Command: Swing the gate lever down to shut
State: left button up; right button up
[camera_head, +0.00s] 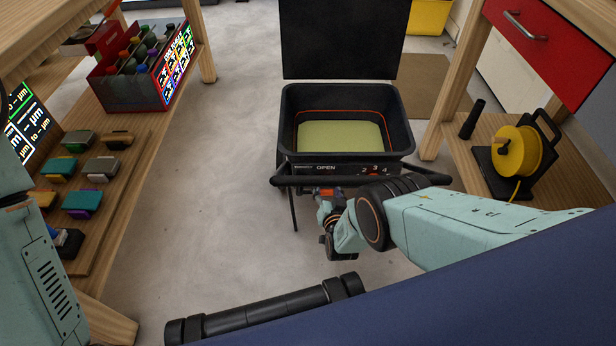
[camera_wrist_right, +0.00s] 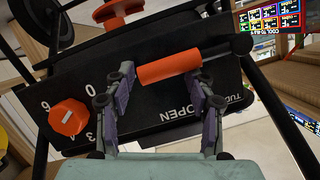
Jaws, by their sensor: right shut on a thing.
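The machine (camera_head: 345,145) is a black open-topped bin with its black lid (camera_head: 345,40) raised and a pale yellow-green floor inside. The word OPEN and numbers show on its front. My right gripper (camera_head: 326,205) is at this front, partly hidden by its own arm. In the right wrist view, an orange cylindrical lever handle (camera_wrist_right: 168,66) lies across the black panel (camera_wrist_right: 150,108) near the upside-down word OPEN. The right gripper (camera_wrist_right: 161,80) is shut on this handle, one finger near each end. My left gripper is out of view.
An orange dial (camera_wrist_right: 70,117) and another orange knob (camera_wrist_right: 118,12) sit near the handle. A wooden shelf with coloured blocks (camera_head: 82,201) and a bottle crate (camera_head: 145,65) stands left. A yellow reel (camera_head: 518,153) sits on a right shelf. Grey floor (camera_head: 215,180) is clear between.

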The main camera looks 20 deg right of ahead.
jog(key=shift+s+a+f+g+y, duration=0.3)
jog(key=shift+s+a+f, duration=0.3)
jog(key=shift+a, duration=0.2)
jog(key=shift+c, duration=0.5)
jog(key=d+p+v, duration=0.1)
jog(key=p+v, duration=0.4)
jog(key=v, duration=0.1)
jog(key=shift+s+a, duration=0.25)
jog(key=shift+a, duration=0.25)
jog(key=shift+d+r, duration=0.15)
jog(key=shift+r, duration=0.1)
